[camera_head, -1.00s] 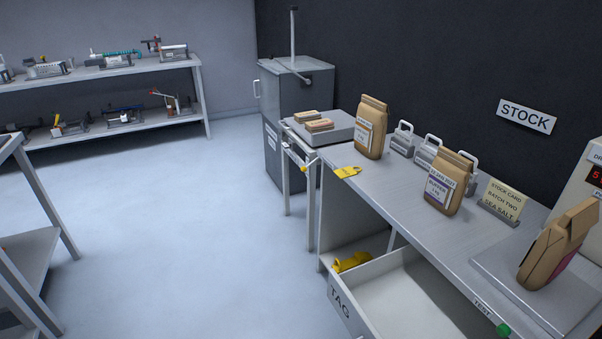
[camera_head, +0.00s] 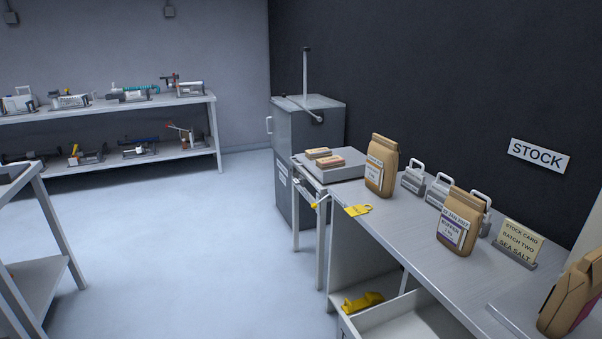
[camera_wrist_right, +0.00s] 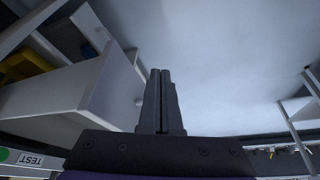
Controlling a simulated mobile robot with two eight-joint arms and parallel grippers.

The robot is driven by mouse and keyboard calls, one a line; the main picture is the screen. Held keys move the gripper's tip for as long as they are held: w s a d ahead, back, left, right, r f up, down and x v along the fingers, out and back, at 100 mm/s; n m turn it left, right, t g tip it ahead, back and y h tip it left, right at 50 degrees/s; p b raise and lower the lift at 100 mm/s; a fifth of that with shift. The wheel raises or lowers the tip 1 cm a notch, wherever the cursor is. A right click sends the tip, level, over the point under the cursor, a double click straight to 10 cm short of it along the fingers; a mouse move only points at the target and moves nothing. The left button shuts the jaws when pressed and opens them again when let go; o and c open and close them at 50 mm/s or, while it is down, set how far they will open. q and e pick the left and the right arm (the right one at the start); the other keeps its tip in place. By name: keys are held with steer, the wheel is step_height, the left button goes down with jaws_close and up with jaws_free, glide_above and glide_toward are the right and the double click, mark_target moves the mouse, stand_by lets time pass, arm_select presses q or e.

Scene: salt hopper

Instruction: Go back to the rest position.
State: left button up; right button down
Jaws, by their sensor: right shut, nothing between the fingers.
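My right gripper (camera_wrist_right: 160,78) shows in the right wrist view, with its two dark fingers together and nothing between them. It is in the air beside the open drawer (camera_wrist_right: 100,92), apart from it, with pale floor beyond the fingertips. Neither gripper shows in the head view. My left gripper is not in any view.
The workbench (camera_head: 400,235) at right carries paper bags (camera_head: 381,165), metal weights and a stock card (camera_head: 518,243). Its drawer (camera_head: 400,318) stands open below, with a yellow item (camera_head: 362,302) beside it. A grey hopper cabinet (camera_head: 305,150) stands behind. The floor (camera_head: 190,230) at middle left is clear.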

arm_select(q)
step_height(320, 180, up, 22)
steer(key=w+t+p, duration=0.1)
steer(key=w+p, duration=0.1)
steer(key=p, duration=1.6)
arm_select(e)
step_height(320, 180, up, 22)
steer(key=w+t, duration=0.1)
steer(key=shift+w, duration=0.3)
